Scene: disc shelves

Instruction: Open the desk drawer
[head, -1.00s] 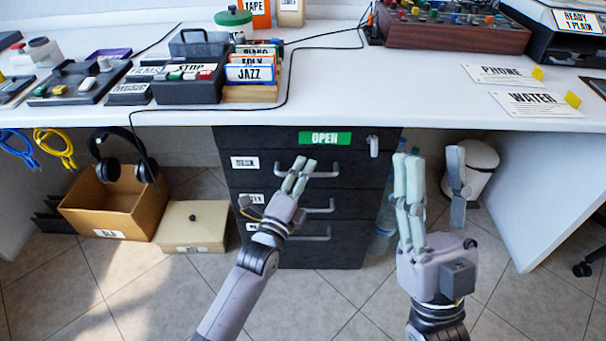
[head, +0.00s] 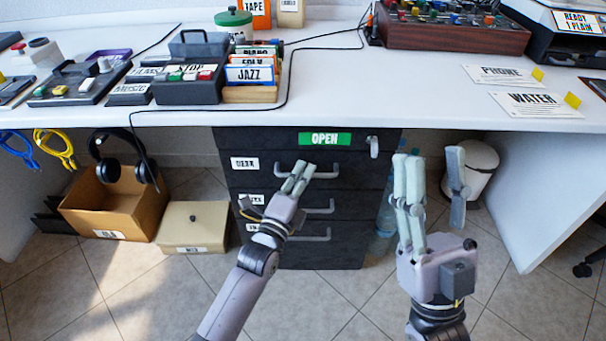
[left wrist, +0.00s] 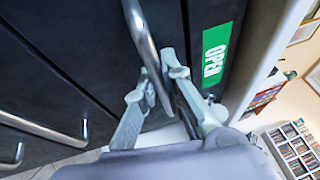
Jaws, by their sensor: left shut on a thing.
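The desk drawer is the top dark drawer (head: 345,184) of a black unit under the white desk. Its front looks flush with the unit. Its silver bar handle (head: 330,174) runs level across the front and also shows in the left wrist view (left wrist: 143,38). My left gripper (head: 300,172) is at the handle, its fingers closed around the bar; the left wrist view shows its fingertips (left wrist: 163,82) on either side of the bar. My right gripper (head: 432,172) stands open and empty, right of the unit, fingers pointing up.
A green OPEN sign (head: 325,138) and a small grey lock or key (head: 374,147) are above the handle. Two lower handles (head: 319,207) are below. A cardboard box (head: 113,205) with headphones and a beige lidded box (head: 193,228) stand left. A white bin (head: 477,169) is right.

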